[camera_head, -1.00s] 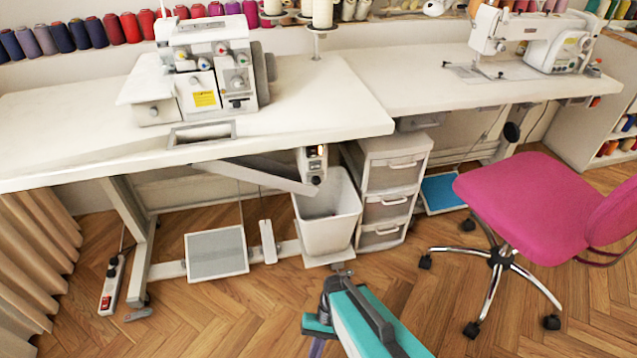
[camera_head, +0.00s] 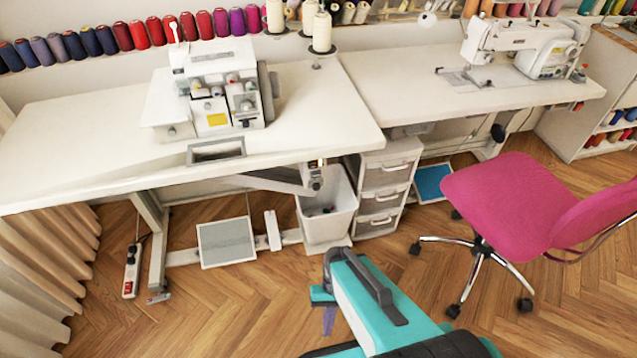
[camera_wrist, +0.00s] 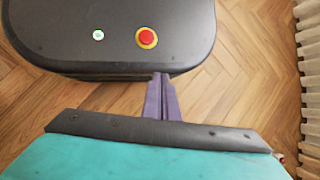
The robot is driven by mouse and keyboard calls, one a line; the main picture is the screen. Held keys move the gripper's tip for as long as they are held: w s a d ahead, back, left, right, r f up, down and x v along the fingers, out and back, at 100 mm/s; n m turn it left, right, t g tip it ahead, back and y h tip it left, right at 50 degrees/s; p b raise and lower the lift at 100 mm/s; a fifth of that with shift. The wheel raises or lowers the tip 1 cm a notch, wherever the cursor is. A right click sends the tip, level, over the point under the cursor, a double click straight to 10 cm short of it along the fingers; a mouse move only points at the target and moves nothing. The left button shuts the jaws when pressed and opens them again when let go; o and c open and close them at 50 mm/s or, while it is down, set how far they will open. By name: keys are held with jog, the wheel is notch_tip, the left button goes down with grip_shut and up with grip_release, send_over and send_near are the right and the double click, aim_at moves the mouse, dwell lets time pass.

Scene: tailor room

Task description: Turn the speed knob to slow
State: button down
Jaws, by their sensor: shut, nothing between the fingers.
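A small control box (camera_head: 313,175) hangs under the front edge of the white table with the overlock machine. A dark round knob (camera_head: 316,185) shows at its lower end; its setting and any markings are too small to read. My gripper (camera_head: 329,320) has purple fingers and points down over the wooden floor, in front of the table and well apart from the box. In the wrist view my gripper (camera_wrist: 161,76) is shut and empty, and neither box nor knob shows there.
The overlock machine (camera_head: 213,88) stands on the table (camera_head: 90,130). A white bin (camera_head: 327,220) is below the box, beside a drawer unit (camera_head: 383,190). A foot pedal (camera_head: 227,243) lies left. A pink chair (camera_head: 515,200) stands right. Floor in front is clear.

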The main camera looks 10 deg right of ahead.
jog(key=s+d+r+n+h+p, duration=0.1)
jog(key=d+r+p, duration=0.4)
jog(key=r+p, duration=1.4)
jog(key=shift+s+d+r+h+p, duration=0.2)
jog(key=shift+h+p, duration=0.7)
jog(key=shift+p, duration=0.05)
